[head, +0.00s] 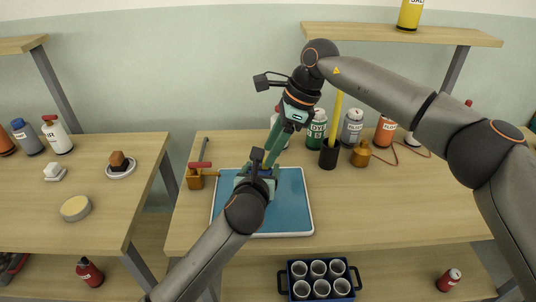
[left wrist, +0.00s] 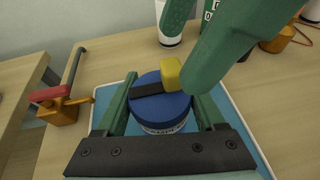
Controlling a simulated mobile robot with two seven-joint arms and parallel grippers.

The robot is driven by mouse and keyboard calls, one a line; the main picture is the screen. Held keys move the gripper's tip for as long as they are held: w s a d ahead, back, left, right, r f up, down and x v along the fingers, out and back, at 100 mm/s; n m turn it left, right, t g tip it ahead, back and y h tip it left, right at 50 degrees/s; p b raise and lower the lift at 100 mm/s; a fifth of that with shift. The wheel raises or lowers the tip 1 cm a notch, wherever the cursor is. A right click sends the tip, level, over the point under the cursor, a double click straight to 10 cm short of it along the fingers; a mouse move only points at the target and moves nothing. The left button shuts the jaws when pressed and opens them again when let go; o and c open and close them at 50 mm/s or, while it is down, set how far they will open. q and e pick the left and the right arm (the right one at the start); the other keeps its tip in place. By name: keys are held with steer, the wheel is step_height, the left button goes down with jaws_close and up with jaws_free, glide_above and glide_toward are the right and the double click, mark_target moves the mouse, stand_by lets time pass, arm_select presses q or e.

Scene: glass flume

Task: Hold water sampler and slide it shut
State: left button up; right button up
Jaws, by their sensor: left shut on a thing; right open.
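The water sampler (left wrist: 165,108) is a round blue body with a black strip across its top and a yellow knob (left wrist: 171,74) at the strip's far end. It is over the blue tray (head: 292,215), and mostly hidden by the grippers in the head view. My left gripper (head: 257,178) is shut around the sampler, one green finger on each side of it in the left wrist view. My right gripper (head: 271,158) comes down from above and is open. In the left wrist view one of its green fingers is close to the knob's right side; I cannot tell if they touch.
An orange block with a red handle (head: 199,164) stands left of the tray. A black holder (head: 329,156) with a yellow stick, an orange bottle (head: 361,154) and several labelled bottles stand to the right. A blue crate (head: 320,296) of grey cups is below the table.

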steer(key=shift+x, duration=1.25)
jaws_close()
steer(key=shift+r, duration=0.1)
stand_by(0.4)
